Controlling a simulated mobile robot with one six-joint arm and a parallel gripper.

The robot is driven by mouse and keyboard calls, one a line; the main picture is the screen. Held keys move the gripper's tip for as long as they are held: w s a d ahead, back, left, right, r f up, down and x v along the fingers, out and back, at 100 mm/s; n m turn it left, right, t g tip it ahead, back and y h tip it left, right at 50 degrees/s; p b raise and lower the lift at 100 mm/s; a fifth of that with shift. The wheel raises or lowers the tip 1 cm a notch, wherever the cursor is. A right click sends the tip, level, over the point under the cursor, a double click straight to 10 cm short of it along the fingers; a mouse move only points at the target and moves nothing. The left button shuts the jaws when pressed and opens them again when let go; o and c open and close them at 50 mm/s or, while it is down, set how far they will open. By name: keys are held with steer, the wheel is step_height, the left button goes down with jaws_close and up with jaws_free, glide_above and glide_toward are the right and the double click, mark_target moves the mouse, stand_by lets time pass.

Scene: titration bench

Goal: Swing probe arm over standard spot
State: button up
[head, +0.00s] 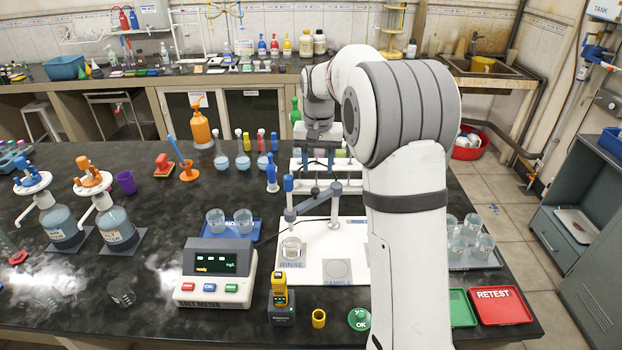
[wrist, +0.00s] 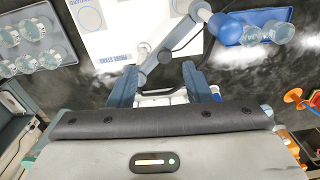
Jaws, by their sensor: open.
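The white probe stand board (head: 310,272) lies on the dark bench with spots marked RINSE and SAMPLE. My arm hides the board's right side in the head view. In the wrist view the board (wrist: 112,30) shows a pale round spot (wrist: 90,18); its label is unreadable. The probe arm (wrist: 165,57) and blue probe top (wrist: 222,26) lie beyond my gripper (wrist: 158,82), which is open, its fingers near the pivot end. I cannot tell whether they touch it.
A blue tray with beakers (head: 260,232) and a salt meter (head: 215,275) stand left of the board. A tray of beakers (head: 487,262) is at the right. A green tray (head: 462,308) and a red RETEST tray (head: 500,306) lie at the front right.

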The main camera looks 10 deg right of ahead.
mark_target(314, 190)
steer(key=w+f, duration=0.1)
steer(key=w, duration=0.1)
steer(key=shift+w+f, duration=0.3)
steer(key=shift+f, duration=0.1)
step_height(314, 190, down, 8)
steer(key=shift+r+p, duration=0.25)
steer(key=shift+p, duration=0.8)
steer(key=shift+c, duration=0.4)
jaws_close()
steer(key=shift+a, duration=0.2)
steer(key=shift+d, duration=0.15)
steer(key=shift+s, duration=0.1)
